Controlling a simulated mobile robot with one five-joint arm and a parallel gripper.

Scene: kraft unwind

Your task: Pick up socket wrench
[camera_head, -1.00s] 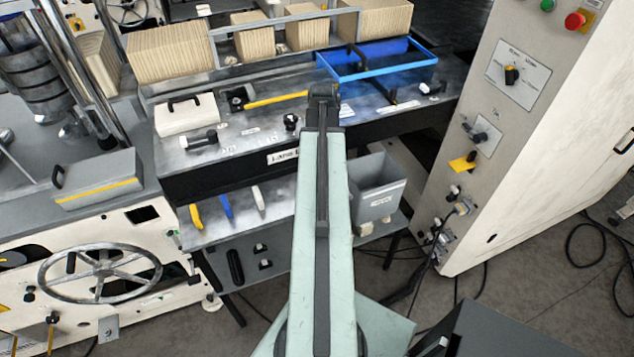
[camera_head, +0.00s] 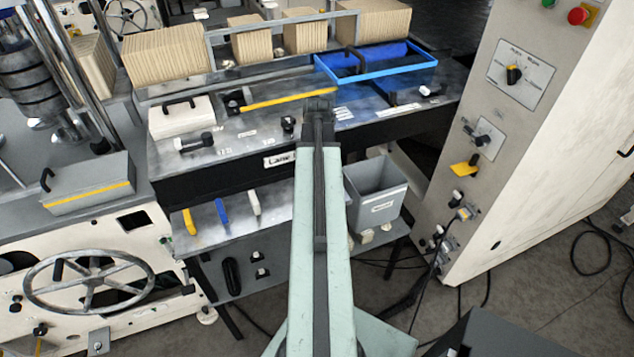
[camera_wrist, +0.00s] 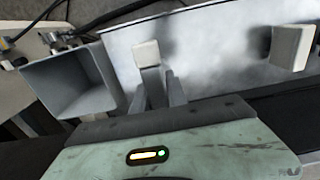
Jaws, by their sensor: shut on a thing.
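In the wrist view my gripper (camera_wrist: 156,82) shows as two grey fingers shut on the grey shaft of a tool with a cream block-shaped end, seemingly the socket wrench (camera_wrist: 147,53). The cream end sticks out beyond the fingers, in front of a shiny metal surface. Its other end is hidden. A similar cream-ended piece (camera_wrist: 290,46) stands apart at the right of that view. In the head view my arm hides the gripper and the held tool.
In the head view, yellow (camera_head: 190,221), blue (camera_head: 221,210) and white (camera_head: 254,202) handles stand at the lower shelf, left of my arm. A grey bin (camera_head: 376,195) sits close to its right. The bench (camera_head: 215,160) is above; a control cabinet (camera_head: 500,150) stands right.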

